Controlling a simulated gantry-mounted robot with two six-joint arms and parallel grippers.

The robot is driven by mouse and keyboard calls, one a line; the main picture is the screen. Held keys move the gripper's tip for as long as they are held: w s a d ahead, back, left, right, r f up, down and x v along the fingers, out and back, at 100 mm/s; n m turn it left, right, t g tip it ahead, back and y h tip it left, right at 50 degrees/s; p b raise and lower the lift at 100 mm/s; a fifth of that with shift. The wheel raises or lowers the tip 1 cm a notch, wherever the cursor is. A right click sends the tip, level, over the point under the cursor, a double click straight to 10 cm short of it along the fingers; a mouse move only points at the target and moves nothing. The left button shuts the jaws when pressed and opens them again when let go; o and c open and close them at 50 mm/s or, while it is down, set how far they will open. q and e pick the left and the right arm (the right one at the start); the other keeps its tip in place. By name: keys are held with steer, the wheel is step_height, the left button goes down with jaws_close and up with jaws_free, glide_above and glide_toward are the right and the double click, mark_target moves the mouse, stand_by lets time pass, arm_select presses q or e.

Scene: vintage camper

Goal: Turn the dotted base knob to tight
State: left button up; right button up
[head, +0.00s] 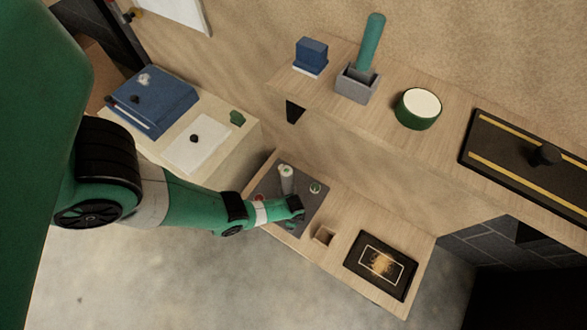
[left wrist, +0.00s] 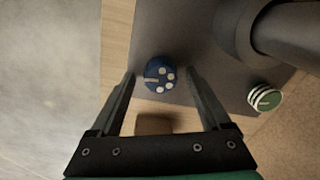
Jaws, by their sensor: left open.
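The dotted knob (left wrist: 159,74) is blue, with several pale dots and a pale pointer line aimed left in the left wrist view. It sits on a dark grey plate (left wrist: 180,25). My left gripper (head: 299,211) is low over the plate (head: 268,184) in the head view and hides this knob there. In the left wrist view its open fingers stand on either side of the knob, with visible gaps. I cannot tell how far the fingertips are above the plate. My right gripper is not in view.
A green striped knob (left wrist: 265,98) and a thick upright post (left wrist: 290,35) stand on the same plate. The post looks pale in the head view (head: 286,178). A small open wooden box (head: 323,236) and a black framed panel (head: 381,264) are to the right. A shelf (head: 440,125) overhangs behind.

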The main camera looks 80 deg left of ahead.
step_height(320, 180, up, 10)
steer(key=p, duration=0.9)
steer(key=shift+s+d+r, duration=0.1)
